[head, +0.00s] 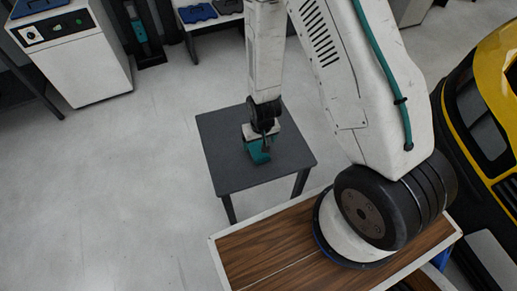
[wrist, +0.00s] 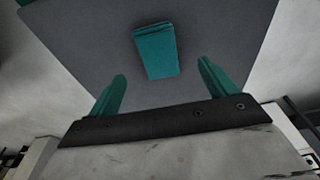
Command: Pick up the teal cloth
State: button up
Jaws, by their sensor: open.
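The teal cloth (wrist: 156,50) is a small folded piece lying flat on a dark grey table (wrist: 90,50). In the wrist view it is just beyond and roughly between my two teal fingertips, with a gap on each side. My gripper (wrist: 162,74) is open and empty. In the head view my gripper (head: 259,152) is over the middle of the table (head: 222,160). There its teal fingers and the cloth share a colour, and I cannot tell them apart; the cloth is mostly or wholly hidden.
A wood-topped surface with a pale rim (head: 262,243) is in front of the small table. A yellow car (head: 487,115) is at the right. A white cabinet (head: 78,60) is at the back left, and a bench (head: 212,20) with blue items at the back. The floor left of the table is clear.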

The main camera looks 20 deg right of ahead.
aim_at(259, 149)
jog(key=shift+w+f, duration=0.1)
jog(key=shift+f, duration=0.8)
jog(key=shift+w+d+f, duration=0.1)
jog(key=shift+w+f, duration=0.15)
jog(key=shift+f, duration=0.6)
jog(key=shift+w+d+f, duration=0.1)
jog(key=shift+w+f, duration=0.1)
jog(key=shift+f, duration=0.6)
jog(key=shift+w+d+f, duration=0.1)
jog(key=shift+w+f, duration=0.15)
jog(key=shift+f, duration=0.6)
jog(key=c, duration=1.1)
